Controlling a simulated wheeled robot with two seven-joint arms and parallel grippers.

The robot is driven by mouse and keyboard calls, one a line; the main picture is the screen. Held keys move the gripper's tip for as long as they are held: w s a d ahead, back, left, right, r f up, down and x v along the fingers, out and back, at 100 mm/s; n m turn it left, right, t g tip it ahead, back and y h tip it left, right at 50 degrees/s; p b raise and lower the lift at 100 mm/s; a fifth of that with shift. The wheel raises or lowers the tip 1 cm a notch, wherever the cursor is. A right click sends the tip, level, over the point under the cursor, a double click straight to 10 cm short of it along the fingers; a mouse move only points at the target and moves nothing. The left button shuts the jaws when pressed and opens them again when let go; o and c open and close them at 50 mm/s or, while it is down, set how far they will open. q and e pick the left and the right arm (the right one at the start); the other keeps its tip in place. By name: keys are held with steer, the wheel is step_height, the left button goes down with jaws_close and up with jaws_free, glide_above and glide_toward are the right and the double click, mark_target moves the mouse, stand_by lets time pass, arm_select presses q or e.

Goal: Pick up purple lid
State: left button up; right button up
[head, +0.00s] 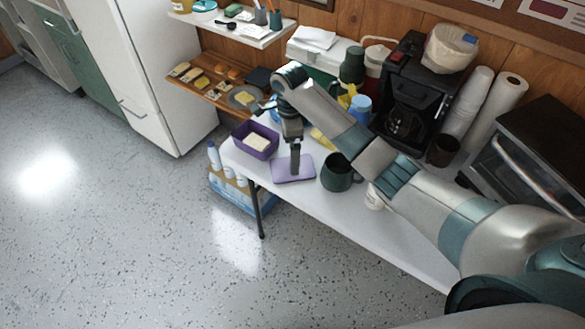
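The purple lid (281,169) lies flat near the front edge of the white table (385,229). My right gripper (295,172) points down over the lid, with its fingertips at or just above the lid's middle. The fingers overlap into one dark bar, so I cannot tell whether they are open or shut, or whether they touch the lid. A purple open box (240,138) with a pale block (257,143) in it stands to the left of the lid. My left gripper is not in view.
A dark green mug (336,174) stands just right of the lid. A wooden shelf board (190,87) with food is at the back left. The table's front right is clear.

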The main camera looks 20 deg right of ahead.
steer(key=shift+f, duration=1.05)
steer(key=shift+d+f+p, duration=0.2)
steer(key=shift+f+p, duration=0.15)
steer(key=shift+f, duration=0.15)
steer(key=f, duration=0.3)
steer(key=shift+d+p, duration=0.2)
steer(key=shift+p, duration=0.2)
steer(key=shift+f, duration=0.6)
steer(key=c, duration=1.2)
